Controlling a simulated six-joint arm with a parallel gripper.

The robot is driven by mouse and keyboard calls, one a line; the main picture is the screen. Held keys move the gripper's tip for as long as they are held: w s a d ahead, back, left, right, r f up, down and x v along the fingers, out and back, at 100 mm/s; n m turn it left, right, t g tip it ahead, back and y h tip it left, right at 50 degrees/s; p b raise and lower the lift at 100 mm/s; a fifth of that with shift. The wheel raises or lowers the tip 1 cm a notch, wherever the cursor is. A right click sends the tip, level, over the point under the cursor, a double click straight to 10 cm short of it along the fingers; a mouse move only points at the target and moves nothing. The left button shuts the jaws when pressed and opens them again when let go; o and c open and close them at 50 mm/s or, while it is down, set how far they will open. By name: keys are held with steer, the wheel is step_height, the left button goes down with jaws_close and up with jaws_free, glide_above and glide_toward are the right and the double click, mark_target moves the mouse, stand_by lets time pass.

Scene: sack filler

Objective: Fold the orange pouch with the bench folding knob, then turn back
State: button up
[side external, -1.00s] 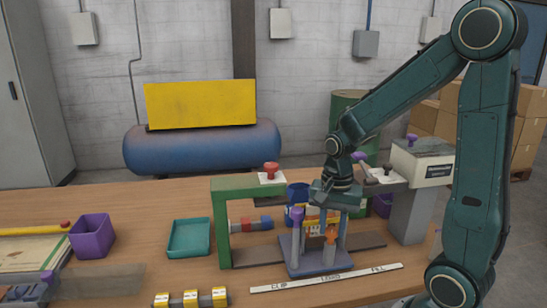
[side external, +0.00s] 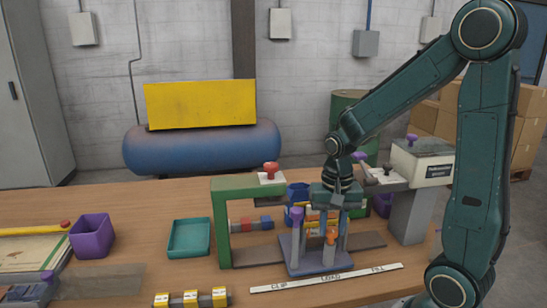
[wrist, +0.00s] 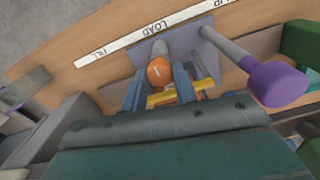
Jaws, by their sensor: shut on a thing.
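My gripper (side external: 331,232) points down over the blue-grey bench fixture (side external: 305,268), its two blue fingers on either side of an orange-capped knob (side external: 331,238). In the wrist view the orange knob (wrist: 160,71) sits between the fingers, and my gripper (wrist: 159,80) is shut on it. A yellow bar (wrist: 180,95) with orange bits beside it shows just behind the knob. I cannot clearly make out the orange pouch; the fingers and palm hide much of that spot. A purple-capped post (side external: 297,214) stands left of the fingers; it also shows in the wrist view (wrist: 277,83).
A green frame (side external: 222,222) with a red knob (side external: 271,169) stands close on the left. A grey machine (side external: 420,165) stands on the right. A teal tray (side external: 189,238) and a purple bin (side external: 92,236) lie further left. A labelled white strip (side external: 325,278) runs along the front.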

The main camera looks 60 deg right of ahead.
mark_target(333, 233)
steer(key=o, duration=1)
steer(key=shift+r, duration=0.2)
step_height(333, 233, up, 14)
steer(key=shift+f, duration=0.25)
steer(key=shift+a, duration=0.15)
steer(key=s+a+n+t, duration=0.2)
steer(key=a+n, duration=0.1)
steer(key=s+a+n+t, duration=0.1)
steer(key=s+a+n, duration=0.2)
steer(key=n, duration=0.1)
steer(key=s+a+n+t, duration=0.2)
steer(key=s+a+n, duration=0.1)
steer(key=shift+s+n+t, duration=0.1)
steer(key=shift+n+t, duration=0.2)
steer(key=shift+n, duration=0.1)
